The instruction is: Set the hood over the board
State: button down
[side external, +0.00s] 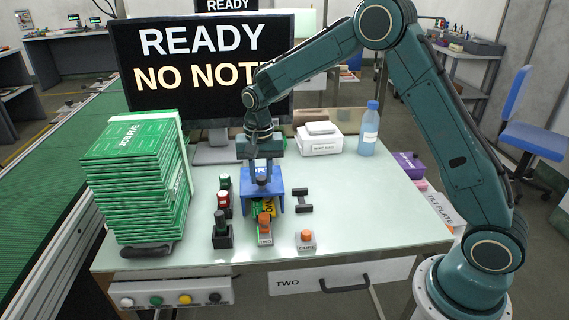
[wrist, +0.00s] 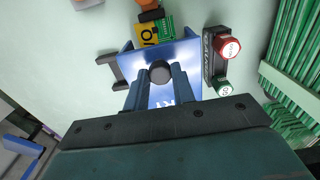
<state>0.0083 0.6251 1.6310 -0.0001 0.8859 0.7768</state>
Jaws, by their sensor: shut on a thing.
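The blue hood (side external: 275,186) has an open front and a dark round knob on top. My gripper (side external: 262,178) is shut on that knob, with its fingers on both sides of it. In the wrist view, the hood (wrist: 184,56) hangs below my gripper (wrist: 160,78). The board (side external: 268,209) is green and yellow. Its near part shows at the hood's open front, and the rest is hidden behind or under the hood. In the wrist view, the board (wrist: 164,30) shows just past the hood's edge. I cannot tell the hood's height above the table.
An orange-topped piece (side external: 265,222) stands at the board's near end. A rack with red and green caps (side external: 223,200) stands close left; a black stand (side external: 302,200) is close right. An orange button box (side external: 306,239) is in front. A tall green stack (side external: 135,185) fills the left.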

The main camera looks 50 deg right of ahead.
jog(key=shift+s+a, duration=0.55)
jog(key=shift+a, duration=0.1)
jog(key=c, duration=1.2)
grip_release()
jog(key=shift+o, duration=0.2)
jog(key=shift+r, duration=0.1)
jog(key=shift+r, duration=0.85)
notch_tip(320, 180, up, 12)
